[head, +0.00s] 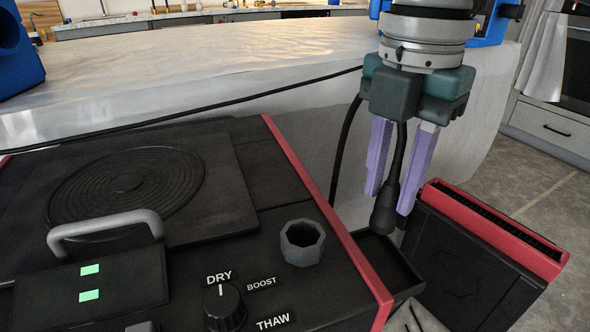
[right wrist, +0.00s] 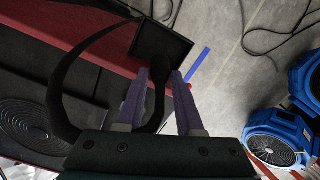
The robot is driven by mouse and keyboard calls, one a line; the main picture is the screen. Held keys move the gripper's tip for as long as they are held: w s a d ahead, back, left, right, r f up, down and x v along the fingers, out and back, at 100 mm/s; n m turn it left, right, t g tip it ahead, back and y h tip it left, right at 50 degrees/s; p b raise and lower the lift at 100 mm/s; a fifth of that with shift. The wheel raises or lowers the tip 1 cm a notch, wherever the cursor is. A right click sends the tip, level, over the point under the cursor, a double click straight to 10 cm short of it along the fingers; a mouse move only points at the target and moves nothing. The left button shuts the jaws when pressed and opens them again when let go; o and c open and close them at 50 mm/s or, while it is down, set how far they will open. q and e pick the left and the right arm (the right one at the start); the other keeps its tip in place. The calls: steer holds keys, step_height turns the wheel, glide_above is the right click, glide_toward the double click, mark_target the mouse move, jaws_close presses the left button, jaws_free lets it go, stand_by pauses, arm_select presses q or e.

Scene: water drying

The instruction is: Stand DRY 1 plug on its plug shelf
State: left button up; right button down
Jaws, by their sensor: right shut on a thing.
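My right gripper (head: 390,200), with purple fingers pointing down, is shut on a black plug (head: 386,208). The plug hangs upright with its thick end down, and its cord runs up between the fingers. A small black shelf (head: 402,283) with a raised rim sticks out from the red-edged side of the machine marked DRY (head: 320,180). The plug's lower end overlaps the shelf's back part in the head view; I cannot tell whether they touch. In the right wrist view the plug (right wrist: 160,68) lies in front of the shelf (right wrist: 163,35). My left gripper is not in view.
A black panel with a red top edge (head: 495,228) stands right of the shelf. A hex socket (head: 301,242) and a dial (head: 224,307) sit on the machine's top. A black cord crosses behind. Blue fans (right wrist: 272,137) stand on the floor.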

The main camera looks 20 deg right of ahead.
mark_target(396, 162)
step_height(396, 162, down, 4)
steer(key=shift+r, duration=0.2)
step_height(396, 162, down, 3)
steer(key=shift+f+b, duration=0.2)
steer(key=shift+b, duration=0.5)
steer(key=shift+f, duration=0.35)
steer(key=shift+f, duration=0.1)
steer(key=c, duration=0.6)
jaws_free()
steer(key=shift+o, duration=0.2)
step_height(396, 162, up, 12)
steer(key=p, duration=0.2)
steer(key=shift+p, duration=0.4)
